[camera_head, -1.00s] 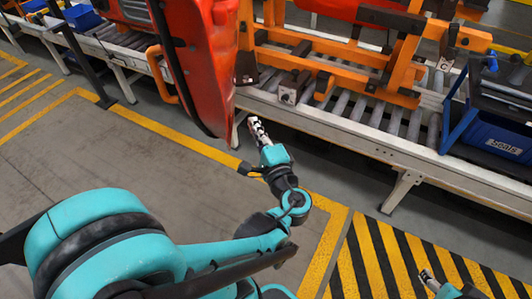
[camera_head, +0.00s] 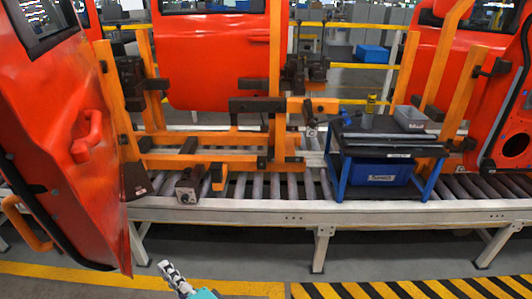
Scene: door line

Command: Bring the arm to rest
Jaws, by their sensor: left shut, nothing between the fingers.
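My left gripper (camera_head: 173,272) shows at the bottom edge of the head view, left of the middle. Its fingers are shut with nothing between them, and they point up and to the left. It is in front of the conveyor and appears apart from the red door at the left (camera_head: 60,140). Only the fingers and a bit of the teal wrist show; the rest of my left arm is out of the picture. My right gripper is not in view.
A roller conveyor (camera_head: 400,214) crosses the view, carrying orange door fixtures (camera_head: 207,160). A blue-framed cart (camera_head: 338,178) with a blue bin (camera_head: 378,172) stands on it. The left door juts past the conveyor's front edge. Yellow floor lines and black-yellow stripes (camera_head: 400,290) lie in front.

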